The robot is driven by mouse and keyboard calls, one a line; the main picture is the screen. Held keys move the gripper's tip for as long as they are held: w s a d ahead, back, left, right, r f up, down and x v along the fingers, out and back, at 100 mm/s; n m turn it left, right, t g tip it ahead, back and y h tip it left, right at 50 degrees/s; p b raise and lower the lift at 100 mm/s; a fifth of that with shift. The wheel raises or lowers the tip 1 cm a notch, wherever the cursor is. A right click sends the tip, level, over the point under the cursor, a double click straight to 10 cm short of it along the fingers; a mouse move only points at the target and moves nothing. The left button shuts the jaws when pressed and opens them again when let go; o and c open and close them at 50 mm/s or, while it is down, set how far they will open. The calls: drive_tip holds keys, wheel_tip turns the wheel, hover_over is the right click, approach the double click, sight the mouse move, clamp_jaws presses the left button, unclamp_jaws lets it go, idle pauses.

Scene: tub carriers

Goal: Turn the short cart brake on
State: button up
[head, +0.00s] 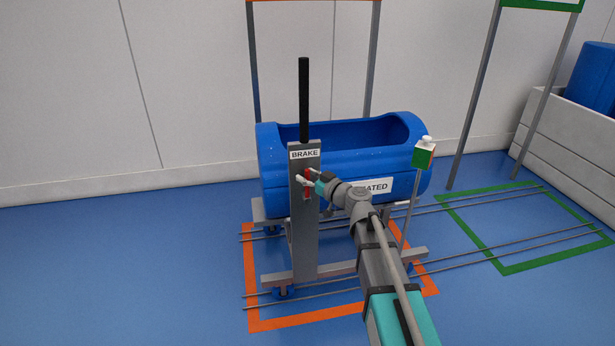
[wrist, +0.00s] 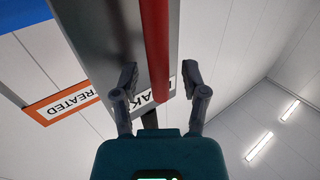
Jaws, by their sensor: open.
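The cart carries a blue tub (head: 350,158) and has a grey post (head: 304,245) labelled BRAKE, with a black handle standing up from its top. A red brake lever (head: 307,195) is on the post's front, below the label; it looks roughly upright. In the wrist view the red lever (wrist: 156,45) runs down from the top edge and ends between the fingers. My gripper (head: 311,181) is at the lever in the head view. In the wrist view my gripper (wrist: 165,86) is open, one finger on each side of the lever, with gaps showing. The lever's lower part is outside the wrist view.
The cart stands on rails inside an orange floor frame (head: 248,290). A green floor frame (head: 520,268) lies to the right. A thin pole with a green-and-white box (head: 424,157) stands right of my arm. A pale bin (head: 570,140) is at the far right.

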clamp_jaws()
drive_tip(key=shift+d, duration=0.15)
idle(0.5)
